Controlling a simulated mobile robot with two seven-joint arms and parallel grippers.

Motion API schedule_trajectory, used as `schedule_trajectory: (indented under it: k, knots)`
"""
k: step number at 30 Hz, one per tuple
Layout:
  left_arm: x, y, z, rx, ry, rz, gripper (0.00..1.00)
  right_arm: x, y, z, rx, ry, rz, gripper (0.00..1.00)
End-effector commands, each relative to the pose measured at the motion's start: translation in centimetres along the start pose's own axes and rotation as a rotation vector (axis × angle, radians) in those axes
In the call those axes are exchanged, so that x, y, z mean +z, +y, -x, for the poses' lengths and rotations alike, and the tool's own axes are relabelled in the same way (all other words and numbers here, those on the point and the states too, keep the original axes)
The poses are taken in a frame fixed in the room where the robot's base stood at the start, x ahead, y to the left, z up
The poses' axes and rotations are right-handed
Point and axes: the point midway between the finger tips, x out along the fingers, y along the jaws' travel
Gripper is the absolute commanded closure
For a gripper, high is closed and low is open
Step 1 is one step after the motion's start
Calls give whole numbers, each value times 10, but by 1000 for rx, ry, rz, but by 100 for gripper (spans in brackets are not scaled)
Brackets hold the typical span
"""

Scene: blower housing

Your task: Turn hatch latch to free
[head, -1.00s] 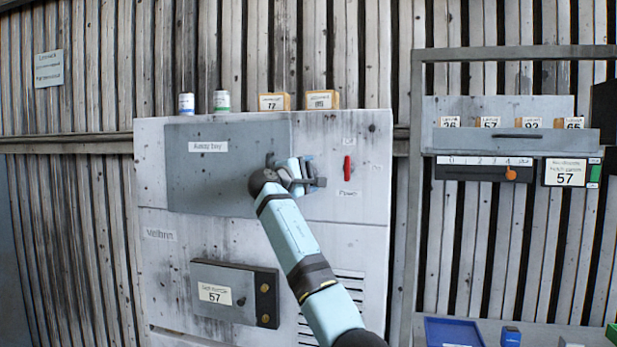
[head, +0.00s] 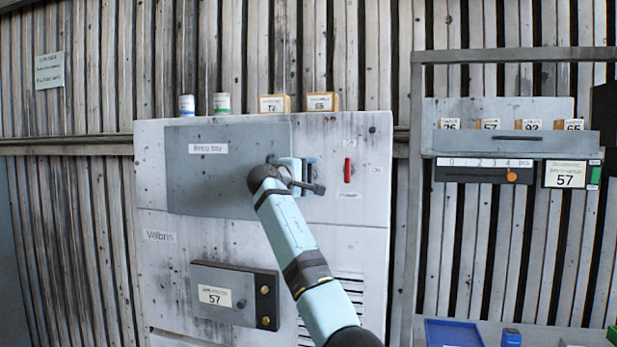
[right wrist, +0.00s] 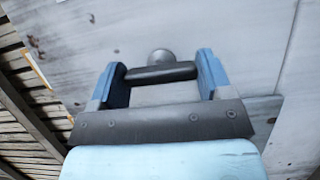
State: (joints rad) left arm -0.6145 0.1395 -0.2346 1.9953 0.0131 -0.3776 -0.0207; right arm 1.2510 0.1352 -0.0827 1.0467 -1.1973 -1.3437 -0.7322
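The hatch (head: 215,170) is the darker grey panel at the upper left of the pale cabinet and lies flat with its front. My right gripper (head: 308,177) is at the hatch's right edge. In the right wrist view, its two blue fingers (right wrist: 160,75) stand well apart, one at each end of a dark bar, the hatch latch (right wrist: 160,72). The bar fills the gap and seems to touch both fingers. A round grey knob (right wrist: 161,56) shows just beyond the bar. In the head view my gripper hides most of the latch. My left gripper is not in view.
A red switch (head: 347,170) sits on the cabinet just right of my right gripper. A dark box marked 57 (head: 235,295) is lower on the front. Cans and small boxes (head: 322,101) stand on top. A rack (head: 418,200) and a blue tray (head: 455,332) are at right.

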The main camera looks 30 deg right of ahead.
Motion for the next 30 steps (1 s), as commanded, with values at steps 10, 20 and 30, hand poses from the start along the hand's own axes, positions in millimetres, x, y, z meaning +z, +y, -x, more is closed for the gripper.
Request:
schedule_trajectory:
  k: [10,20,30]
  knots:
    - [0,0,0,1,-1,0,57,0,0,0,-1,0,0,2]
    - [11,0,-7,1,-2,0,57,-1,-3,38,-1,4,-2,2]
    - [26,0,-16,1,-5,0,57,0,-2,112,0,3,-2,2]
